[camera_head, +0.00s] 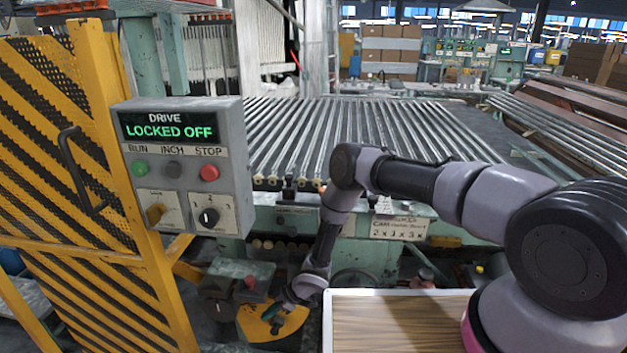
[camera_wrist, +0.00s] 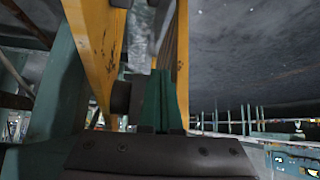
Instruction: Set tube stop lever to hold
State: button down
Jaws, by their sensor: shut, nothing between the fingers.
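I cannot pick out the tube stop lever for certain in either view. My gripper (camera_head: 276,322) is low at the front of the machine, over a yellow plate (camera_head: 258,328). In the wrist view my green fingers (camera_wrist: 166,100) are shut together with nothing between them. A dark cylindrical part (camera_wrist: 121,97) lies just left of the fingers; whether they touch it I cannot tell. Yellow bars (camera_wrist: 95,45) run on the left and right of the fingers.
The control box (camera_head: 185,165) at left reads "DRIVE LOCKED OFF" and has buttons and a selector. A yellow mesh guard gate (camera_head: 75,190) stands left of it. Glass tubes (camera_head: 350,135) lie in rows on the bed behind. A wood-topped, white-edged surface (camera_head: 395,320) is right of my gripper.

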aim_at(293, 231)
jog(key=k, duration=0.95)
